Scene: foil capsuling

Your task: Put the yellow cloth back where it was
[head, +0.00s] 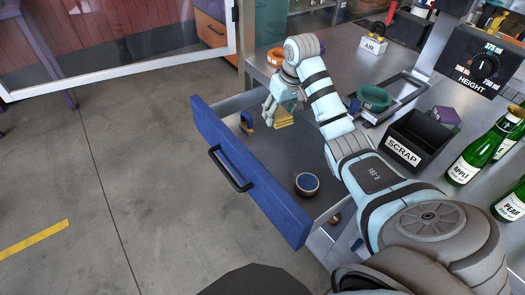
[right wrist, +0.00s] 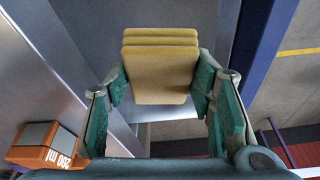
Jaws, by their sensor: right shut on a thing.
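The yellow cloth (head: 284,119) is a folded, layered pad. My right gripper (head: 280,100) is shut on it, at the far end of the open blue-fronted drawer (head: 218,148). In the right wrist view, the cloth (right wrist: 160,72) sits between the green finger pads of my right gripper (right wrist: 160,88), with the grey drawer floor behind it. I cannot tell whether the cloth touches the drawer floor. My left gripper is not in view.
The drawer also holds a round blue-topped tin (head: 307,183) and a small blue and yellow item (head: 246,121). A black SCRAP bin (head: 405,150), a teal bowl (head: 374,98) and green bottles (head: 470,160) stand on the bench. An orange 200 ml block (right wrist: 45,146) shows in the wrist view.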

